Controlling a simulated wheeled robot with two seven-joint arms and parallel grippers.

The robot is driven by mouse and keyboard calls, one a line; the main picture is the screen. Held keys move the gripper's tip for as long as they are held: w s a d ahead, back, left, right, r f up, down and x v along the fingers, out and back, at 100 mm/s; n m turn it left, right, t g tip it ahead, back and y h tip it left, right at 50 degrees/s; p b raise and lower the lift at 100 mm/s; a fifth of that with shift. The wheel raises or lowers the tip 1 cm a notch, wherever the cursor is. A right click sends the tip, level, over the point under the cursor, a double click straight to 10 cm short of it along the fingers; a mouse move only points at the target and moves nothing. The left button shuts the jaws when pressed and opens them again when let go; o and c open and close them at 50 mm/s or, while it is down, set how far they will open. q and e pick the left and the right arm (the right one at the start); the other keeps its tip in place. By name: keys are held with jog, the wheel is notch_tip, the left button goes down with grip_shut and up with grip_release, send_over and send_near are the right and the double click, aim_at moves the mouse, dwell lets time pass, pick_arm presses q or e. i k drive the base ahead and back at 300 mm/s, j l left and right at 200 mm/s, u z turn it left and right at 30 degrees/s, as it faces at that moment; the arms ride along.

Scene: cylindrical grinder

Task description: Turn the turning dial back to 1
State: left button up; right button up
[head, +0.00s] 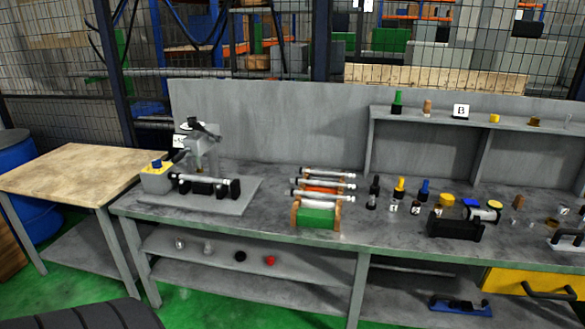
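The cylindrical grinder (203,152) stands on a grey base plate (235,199) at the left end of the grey workbench. It has a dark lever or handle on top and a horizontal cylindrical part (206,184) in front. A yellow-topped box with a blue knob (157,164) sits at its left side; this may be the turning dial, but its setting is too small to read. Neither of my grippers shows in the head view.
A rack of rollers (317,217) stands mid-bench. Several small bottles, caps and a black fixture (455,228) crowd the right side. A wooden-topped table (70,172) adjoins on the left. The bench between grinder and rack is clear. Shelves lie below.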

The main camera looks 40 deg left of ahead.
aim_at(156, 163)
jog(key=u, duration=2.05)
jog(key=i+l+u, duration=0.1)
jog(key=i+l, duration=0.6)
